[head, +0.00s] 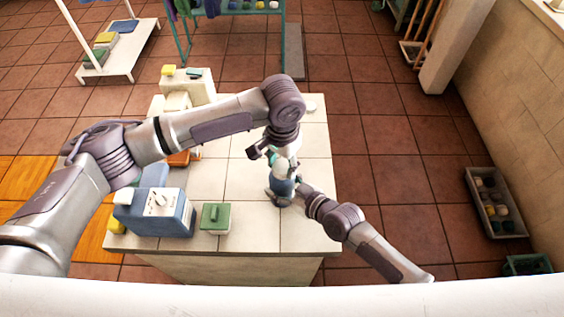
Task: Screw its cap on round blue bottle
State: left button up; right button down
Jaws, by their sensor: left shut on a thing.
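The round blue bottle (281,187) stands near the right side of the tiled counter (240,216), with a pale upper part. My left gripper (275,154) comes down from above and is shut on a small teal piece (274,160) that looks like the cap, right at the bottle's top. I cannot tell whether the cap touches the neck. My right gripper (296,190) is at the bottle's right side, low down. Its fingers are small and partly hidden against the bottle, so its jaws cannot be judged.
A cream container (197,86) with a yellow cap stands at the back left. The front right of the counter is bare.

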pick_arm(q)
jog(key=m, duration=0.4)
jog(key=shift+m, duration=0.4)
jog(key=m, duration=0.6)
jog(key=o, duration=1.3)
jog(key=shift+r, duration=0.1)
jog(key=shift+r, duration=2.15)
jog(key=shift+c, duration=0.4)
